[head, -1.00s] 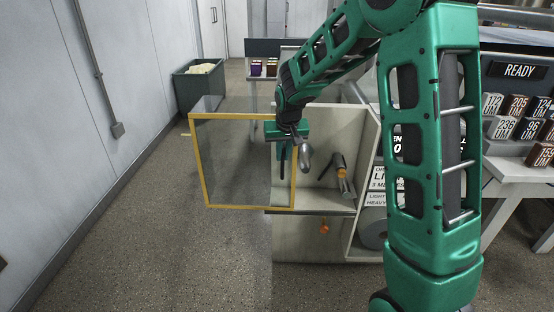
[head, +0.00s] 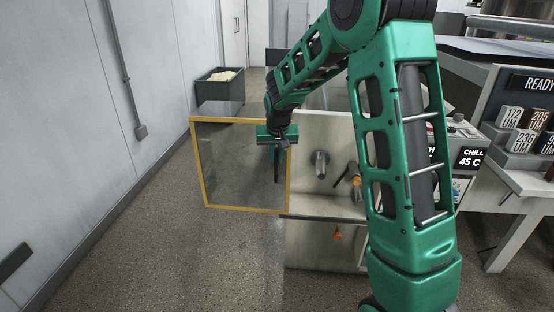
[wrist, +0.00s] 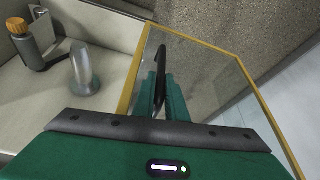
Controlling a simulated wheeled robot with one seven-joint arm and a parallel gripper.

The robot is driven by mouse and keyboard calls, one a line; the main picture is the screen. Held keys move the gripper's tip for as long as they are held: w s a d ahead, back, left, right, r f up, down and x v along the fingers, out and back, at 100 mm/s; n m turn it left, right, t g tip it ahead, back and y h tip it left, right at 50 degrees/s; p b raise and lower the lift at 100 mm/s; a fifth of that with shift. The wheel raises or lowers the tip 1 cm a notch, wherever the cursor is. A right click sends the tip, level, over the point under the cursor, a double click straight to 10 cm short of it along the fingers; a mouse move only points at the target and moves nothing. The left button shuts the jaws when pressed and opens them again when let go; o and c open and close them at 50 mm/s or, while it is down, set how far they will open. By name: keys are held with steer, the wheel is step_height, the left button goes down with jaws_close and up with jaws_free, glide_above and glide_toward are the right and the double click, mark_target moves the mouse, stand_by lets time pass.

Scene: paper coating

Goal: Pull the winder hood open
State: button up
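The winder hood (head: 230,205) is a clear panel in a yellow frame. It stands swung out to the left of the pale winder cabinet (head: 312,255), whose inside is exposed. My gripper (head: 277,150) is at the hood's right part, at its black handle (head: 277,168). In the wrist view the green fingers (wrist: 163,100) are close together around the black handle (wrist: 160,62); the exact contact is partly hidden. The yellow frame and glass (wrist: 205,75) extend to the right, away from the cabinet.
Inside the cabinet are a grey spindle (head: 319,163) and a dark lever part with an orange end (head: 355,178). An orange knob (head: 337,233) is below. A dark green bin (head: 220,88) stands behind. Open floor (head: 170,260) lies between the hood and the left wall (head: 70,120).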

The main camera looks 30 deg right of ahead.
steer(key=o, duration=0.4)
steer(key=shift+a, duration=0.15)
steer(key=shift+c, duration=0.2)
steer(key=shift+s+r, duration=0.1)
steer(key=shift+r, duration=0.05)
steer(key=v, duration=1)
steer(key=shift+r, duration=0.2)
